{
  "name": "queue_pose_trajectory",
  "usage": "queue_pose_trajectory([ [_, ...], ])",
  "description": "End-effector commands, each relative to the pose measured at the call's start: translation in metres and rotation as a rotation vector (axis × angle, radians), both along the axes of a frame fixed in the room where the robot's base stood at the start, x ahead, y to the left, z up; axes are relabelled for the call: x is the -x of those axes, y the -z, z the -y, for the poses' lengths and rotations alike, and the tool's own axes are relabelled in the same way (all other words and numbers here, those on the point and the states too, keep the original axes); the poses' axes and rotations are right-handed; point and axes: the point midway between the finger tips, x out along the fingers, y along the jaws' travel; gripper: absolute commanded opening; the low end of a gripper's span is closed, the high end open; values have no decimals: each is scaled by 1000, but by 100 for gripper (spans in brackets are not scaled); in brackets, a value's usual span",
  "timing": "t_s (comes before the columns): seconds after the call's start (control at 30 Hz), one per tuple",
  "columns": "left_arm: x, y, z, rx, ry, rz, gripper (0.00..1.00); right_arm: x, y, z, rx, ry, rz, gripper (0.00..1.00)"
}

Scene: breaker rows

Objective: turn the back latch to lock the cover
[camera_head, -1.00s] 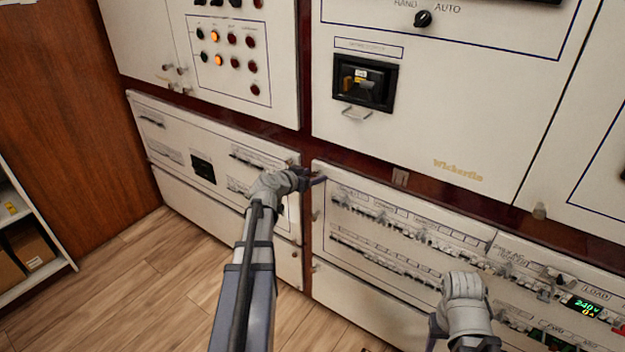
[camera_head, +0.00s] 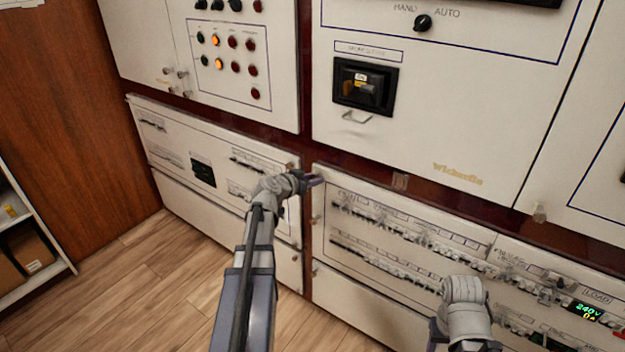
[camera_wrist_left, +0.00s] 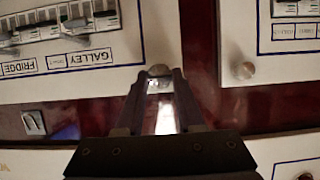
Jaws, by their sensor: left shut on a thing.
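My left gripper (camera_head: 316,181) reaches the upper left corner of the breaker panel cover (camera_head: 360,280). In the left wrist view its two dark fingers (camera_wrist_left: 159,82) are shut on a small metal latch (camera_wrist_left: 159,71) at the cover's edge. The fingers hide the latch's sides, so I cannot tell its exact angle. The cover lies flat against the cabinet, with rows of breakers labelled FRIDGE and GALLEY near the latch in the wrist view. My right arm shows at the lower right of the head view, but its gripper cannot be seen.
Another round knob (camera_wrist_left: 242,70) sits on the neighbouring panel (camera_head: 175,135). A square metal catch (camera_head: 401,181) is on the dark red frame right of my left gripper. A breaker handle (camera_head: 364,88) stands out above. The wooden floor (camera_head: 150,275) at left is clear.

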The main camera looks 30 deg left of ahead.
Motion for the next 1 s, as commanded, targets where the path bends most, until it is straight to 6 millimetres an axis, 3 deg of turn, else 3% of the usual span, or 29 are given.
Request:
queue_pose_trajectory([
  [0.47, -1, 2, -3, 130, -1, -9, 0, 0, 3, 0, 0, 0, 0, 54],
  [1.0, -1, 6, -7, 627, 1, -49, 0, 0, 22, 0, 0, 0, 0, 54],
])
